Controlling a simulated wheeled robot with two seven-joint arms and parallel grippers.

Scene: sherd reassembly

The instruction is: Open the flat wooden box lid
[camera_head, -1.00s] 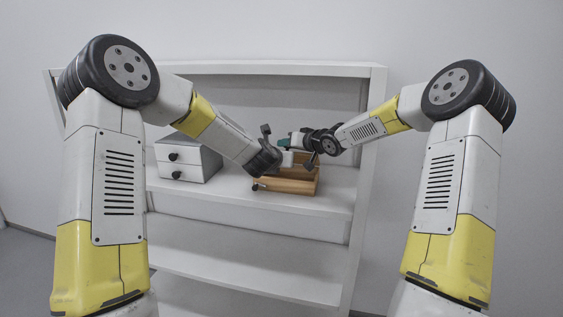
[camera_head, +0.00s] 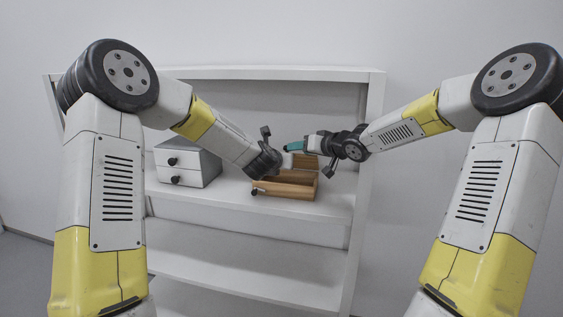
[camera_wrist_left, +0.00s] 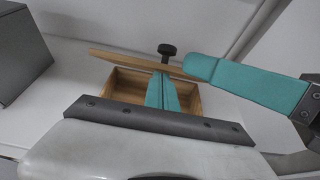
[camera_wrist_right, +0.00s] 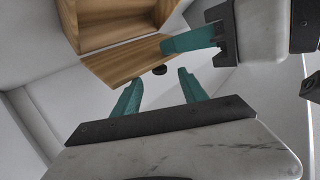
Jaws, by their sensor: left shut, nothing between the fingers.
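The wooden box (camera_head: 285,192) sits on the shelf, and its open inside shows in the left wrist view (camera_wrist_left: 128,78). Its flat lid (camera_wrist_left: 130,60) stands raised, seen nearly edge-on, with a black knob (camera_wrist_left: 167,49) on its far side. My left gripper (camera_wrist_left: 162,92) is shut and empty, its teal fingers over the box interior beside the lid. My right gripper (camera_wrist_right: 158,92) is open with nothing between its fingers. In the left wrist view one right finger overlaps the lid's right end; I cannot tell if they touch. The left fingertips are hidden in the head view.
A small white and grey drawer cabinet (camera_head: 188,163) with black knobs stands left of the box on the same shelf (camera_head: 215,197). The shelf's right side post (camera_head: 370,150) is close to my right wrist. The shelf front between cabinet and box is clear.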

